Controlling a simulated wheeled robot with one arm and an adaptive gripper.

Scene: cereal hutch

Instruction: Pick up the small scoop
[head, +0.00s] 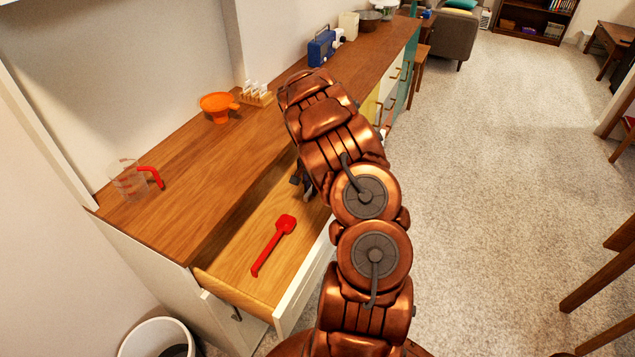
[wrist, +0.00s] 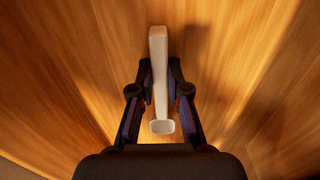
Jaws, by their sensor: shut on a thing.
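A small off-white scoop (wrist: 158,45) lies lengthwise between the fingers of my gripper (wrist: 160,78) in the wrist view. The fingers are shut on its handle, one on each side. Its small squarish end is toward my palm, and a shadow falls on the wood to its right. In the head view, a dark part of my gripper (head: 297,181) shows at the far part of the open drawer (head: 262,284). My arm hides the rest of it and the off-white scoop. A longer red scoop (head: 273,246) lies in the near part of the drawer, apart from my gripper.
The wooden counter (head: 190,170) runs along the wall above the drawer. On it are a clear jug with a red handle (head: 157,177), an orange bowl-like thing (head: 217,106), a small rack (head: 256,97) and a blue radio (head: 321,47). A white bin (head: 155,335) stands at lower left.

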